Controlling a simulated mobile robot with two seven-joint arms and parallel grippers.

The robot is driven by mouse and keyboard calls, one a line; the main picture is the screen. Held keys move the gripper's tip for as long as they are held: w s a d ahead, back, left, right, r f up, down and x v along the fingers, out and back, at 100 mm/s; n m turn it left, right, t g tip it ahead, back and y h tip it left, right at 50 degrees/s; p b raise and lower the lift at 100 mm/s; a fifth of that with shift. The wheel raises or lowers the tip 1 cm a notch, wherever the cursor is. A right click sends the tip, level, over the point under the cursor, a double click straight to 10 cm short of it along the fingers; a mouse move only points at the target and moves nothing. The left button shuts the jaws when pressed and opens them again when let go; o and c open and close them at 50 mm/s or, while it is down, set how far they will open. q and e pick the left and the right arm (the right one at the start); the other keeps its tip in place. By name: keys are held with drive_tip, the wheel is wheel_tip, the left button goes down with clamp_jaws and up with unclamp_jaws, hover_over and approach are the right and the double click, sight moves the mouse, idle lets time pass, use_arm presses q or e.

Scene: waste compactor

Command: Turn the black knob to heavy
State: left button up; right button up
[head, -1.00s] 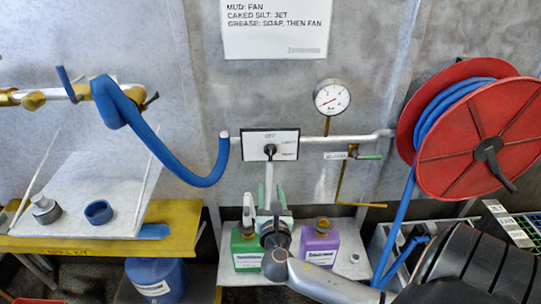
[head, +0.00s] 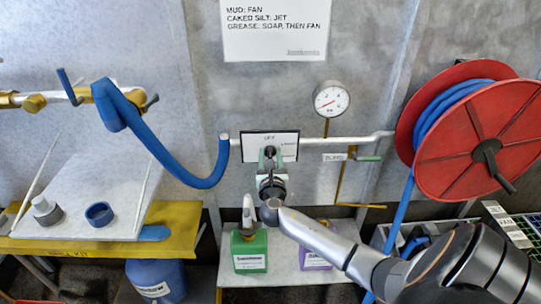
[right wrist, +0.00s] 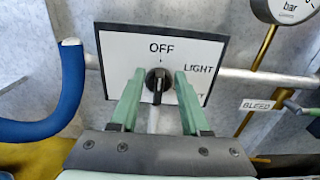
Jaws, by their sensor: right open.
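The black knob (right wrist: 157,86) sits on a white label plate (right wrist: 112,60) that reads OFF above it and LIGHT to its upper right. A lower-right label is mostly hidden by a finger. The knob's grip stands roughly upright, with a pale mark at its top end toward OFF. My right gripper (right wrist: 159,80) is open, its pale green fingers on either side of the knob with gaps showing. In the head view the right gripper (head: 270,157) is in front of the plate (head: 287,146) and largely hides the knob. My left gripper is not in view.
A pressure gauge (head: 331,99) and a bleed valve with green handle (head: 369,158) are right of the plate. A red hose reel (head: 440,145) is further right. A blue hose (head: 180,160) hangs left. Green (head: 249,250) and purple (head: 314,260) jugs stand below.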

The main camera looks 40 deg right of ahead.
drive_tip(key=shift+w, duration=0.1)
drive_tip(key=shift+c, duration=0.3)
clamp_jaws()
